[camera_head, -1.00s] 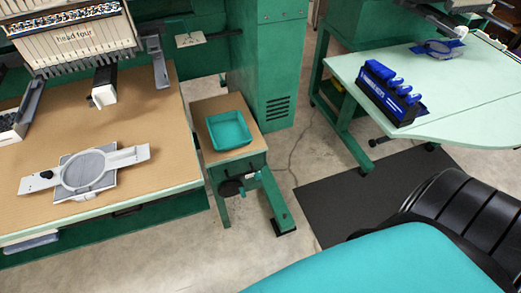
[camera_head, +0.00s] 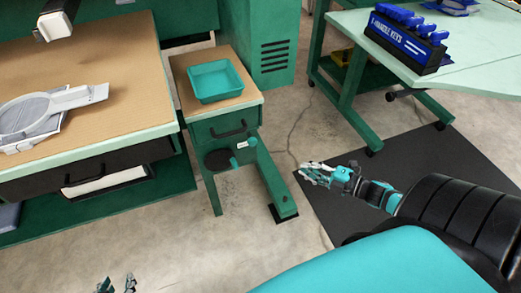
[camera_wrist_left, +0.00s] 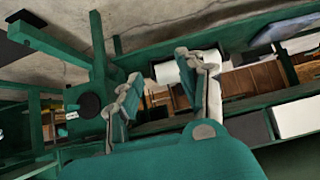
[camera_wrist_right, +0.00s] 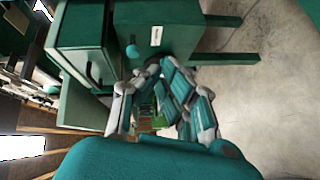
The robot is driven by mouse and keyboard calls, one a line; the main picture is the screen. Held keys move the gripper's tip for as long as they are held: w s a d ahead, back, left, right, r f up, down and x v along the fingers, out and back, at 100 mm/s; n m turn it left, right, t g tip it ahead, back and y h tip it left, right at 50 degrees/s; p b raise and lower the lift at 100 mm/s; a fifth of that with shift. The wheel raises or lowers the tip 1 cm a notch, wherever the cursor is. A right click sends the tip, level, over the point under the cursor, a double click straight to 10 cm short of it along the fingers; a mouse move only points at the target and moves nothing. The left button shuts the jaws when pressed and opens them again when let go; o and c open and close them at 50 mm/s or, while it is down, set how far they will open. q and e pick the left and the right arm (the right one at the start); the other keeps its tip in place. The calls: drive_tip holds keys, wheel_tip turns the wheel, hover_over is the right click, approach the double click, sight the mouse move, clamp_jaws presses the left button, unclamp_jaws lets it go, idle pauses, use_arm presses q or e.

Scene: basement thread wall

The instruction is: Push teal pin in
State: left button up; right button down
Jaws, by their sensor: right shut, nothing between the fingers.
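The teal pin (camera_head: 242,145) sticks out beside a small white label on the front of the small green cabinet, below its handle. In the right wrist view the pin's round teal knob (camera_wrist_right: 132,51) shows on the cabinet face, just beyond my fingers. My right gripper (camera_head: 312,174) is shut and empty, to the right of the cabinet and apart from the pin in the head view. My left gripper (camera_head: 117,285) is at the bottom edge of the head view, mostly cut off. Its fingers are apart and empty in the left wrist view (camera_wrist_left: 158,80).
A teal tray (camera_head: 215,98) sits on the cabinet top. A dark round pad (camera_head: 218,160) and a green leg (camera_head: 275,185) stand near the pin. The wooden machine table (camera_head: 95,95) is left. A pale table (camera_head: 475,75) with a blue key rack (camera_head: 408,45) is right.

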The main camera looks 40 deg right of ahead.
sight(252, 141)
use_arm(q)
wheel_tip(252, 141, up, 7)
drive_tip(key=t+b, duration=0.1)
drive_tip(key=b, duration=0.1)
drive_tip(key=shift+s+t, duration=0.25)
drive_tip(key=shift+t, duration=0.15)
use_arm(e)
drive_tip(key=a+r+n+g+y, duration=0.1)
drive_tip(key=a+r+n+y, duration=0.3)
drive_tip(key=n, duration=0.1)
drive_tip(key=shift+w+r+n, duration=0.15)
drive_tip(key=shift+r+n, duration=0.1)
drive_tip(key=shift+n, duration=0.05)
use_arm(q)
drive_tip(key=shift+f, duration=0.1)
